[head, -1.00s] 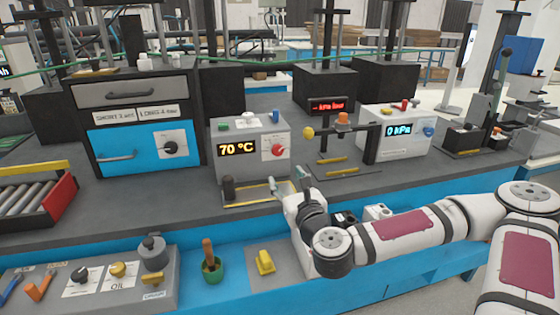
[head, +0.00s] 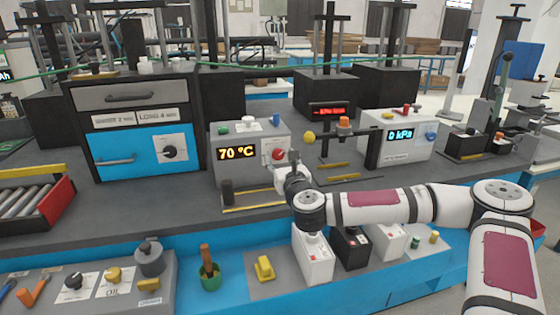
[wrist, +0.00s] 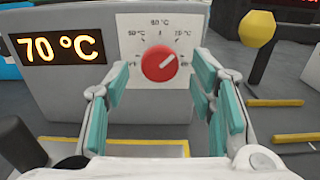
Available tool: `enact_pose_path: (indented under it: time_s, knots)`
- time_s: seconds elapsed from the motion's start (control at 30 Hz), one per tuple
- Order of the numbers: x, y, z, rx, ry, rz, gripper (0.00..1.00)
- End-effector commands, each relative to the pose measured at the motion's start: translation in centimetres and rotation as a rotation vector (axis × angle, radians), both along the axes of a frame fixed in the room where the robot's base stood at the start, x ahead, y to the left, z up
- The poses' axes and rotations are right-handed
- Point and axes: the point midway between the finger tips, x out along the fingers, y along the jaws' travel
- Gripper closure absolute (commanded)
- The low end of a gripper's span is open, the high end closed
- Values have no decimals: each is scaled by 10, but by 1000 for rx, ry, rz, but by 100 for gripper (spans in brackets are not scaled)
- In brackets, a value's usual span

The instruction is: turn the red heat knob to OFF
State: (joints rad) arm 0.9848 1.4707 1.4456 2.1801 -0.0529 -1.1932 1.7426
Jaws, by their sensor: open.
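The red heat knob (wrist: 159,63) sits on a white dial plate (wrist: 130,37) on the front of a grey heater box (head: 230,172). Its white pointer line aims up and to the right, toward the 70 °C mark. The display (wrist: 58,46) beside it reads 70 °C. The knob also shows in the head view (head: 278,154). My gripper (wrist: 162,90) is open, with its teal finger pads on the left and right below the knob. It faces the knob, and nothing is held. The lower part of the dial shows no readable OFF label.
A yellow knob (wrist: 257,28) on a post stands right of the heater box. A dark post (head: 228,191) and a yellow-edged tray (head: 250,208) lie in front of the box. A white 0 kPa box (head: 397,152) stands further right.

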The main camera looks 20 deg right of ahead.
Motion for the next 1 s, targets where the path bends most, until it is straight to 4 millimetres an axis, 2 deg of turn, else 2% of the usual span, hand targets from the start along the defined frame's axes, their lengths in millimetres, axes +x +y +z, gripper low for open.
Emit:
enact_pose_path:
  time_s: [0.13,0.4,0.47,0.6,0.63,1.0]
  knots:
    - [8,0,0,0,0,0,50]
    - [9,0,0,0,0,0,50]
    - [9,0,0,0,0,0,61]
    - [9,0,0,0,0,0,93]
    - [9,0,0,0,0,0,97]
    - [9,0,1,-45,-1,0,97]
